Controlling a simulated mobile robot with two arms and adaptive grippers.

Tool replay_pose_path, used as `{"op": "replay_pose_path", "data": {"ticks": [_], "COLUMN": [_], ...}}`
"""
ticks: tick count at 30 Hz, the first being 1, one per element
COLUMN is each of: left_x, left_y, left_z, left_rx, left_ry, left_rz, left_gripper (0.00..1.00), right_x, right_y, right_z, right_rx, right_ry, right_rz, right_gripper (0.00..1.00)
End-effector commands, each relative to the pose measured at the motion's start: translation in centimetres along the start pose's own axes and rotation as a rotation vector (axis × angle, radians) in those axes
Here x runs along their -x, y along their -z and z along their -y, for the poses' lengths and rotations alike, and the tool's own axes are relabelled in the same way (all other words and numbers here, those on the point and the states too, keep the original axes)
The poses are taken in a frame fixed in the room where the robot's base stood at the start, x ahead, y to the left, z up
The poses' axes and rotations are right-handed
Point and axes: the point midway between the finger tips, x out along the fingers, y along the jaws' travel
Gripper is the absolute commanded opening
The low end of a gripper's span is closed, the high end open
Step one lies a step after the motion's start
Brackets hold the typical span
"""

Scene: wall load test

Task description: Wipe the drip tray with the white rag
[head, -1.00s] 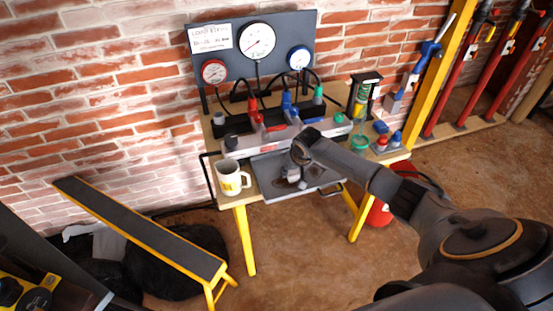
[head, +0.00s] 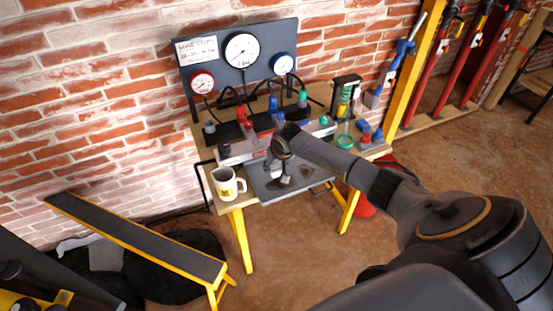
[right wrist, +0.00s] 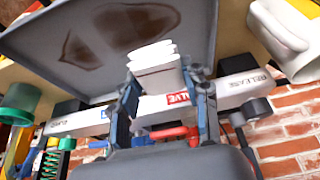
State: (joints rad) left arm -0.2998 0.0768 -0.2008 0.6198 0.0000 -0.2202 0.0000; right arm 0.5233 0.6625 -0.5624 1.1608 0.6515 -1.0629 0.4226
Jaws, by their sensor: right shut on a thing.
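The drip tray (head: 266,196) is a shallow dark grey tray at the front of the wooden bench. Brown stains show on it in the right wrist view, where the tray (right wrist: 200,42) fills the top. My right gripper (head: 284,172) is over the middle of the tray. It is shut on the white rag (right wrist: 156,62), a small folded wad between the fingers (right wrist: 163,82). The rag looks low over the tray, but I cannot tell whether it touches. In the head view the gripper and arm partly hide the rag and tray. My left gripper is not in view.
A white mug (head: 225,186) stands left of the tray. Behind it are a grey manifold (head: 240,151) with coloured valves and a gauge panel (head: 213,75). A green spring stand (head: 345,100) is at the right. A yellow-edged ramp (head: 140,235) is at the left.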

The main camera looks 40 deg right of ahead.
Motion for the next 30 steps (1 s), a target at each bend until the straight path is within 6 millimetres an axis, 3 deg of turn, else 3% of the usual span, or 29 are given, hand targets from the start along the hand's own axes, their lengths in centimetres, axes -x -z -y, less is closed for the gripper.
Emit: {"op": "replay_pose_path", "data": {"ticks": [1,7,25,30], "left_x": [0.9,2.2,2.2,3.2], "left_y": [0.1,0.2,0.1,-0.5], "left_z": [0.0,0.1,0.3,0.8], "left_rx": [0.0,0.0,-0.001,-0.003], "left_ry": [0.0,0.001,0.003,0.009], "left_rz": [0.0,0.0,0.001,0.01], "left_gripper": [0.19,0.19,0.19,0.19], "right_x": [0.9,2.1,2.1,2.5], "right_y": [0.4,1.0,1.1,0.2], "right_z": [0.0,-0.2,-0.2,1.8], "right_rx": [-0.001,-0.001,0.001,0.078], "right_ry": [0.0,0.0,0.0,0.025], "right_rz": [0.0,0.0,0.0,0.007], "right_gripper": [0.21,0.21,0.21,0.21]}}
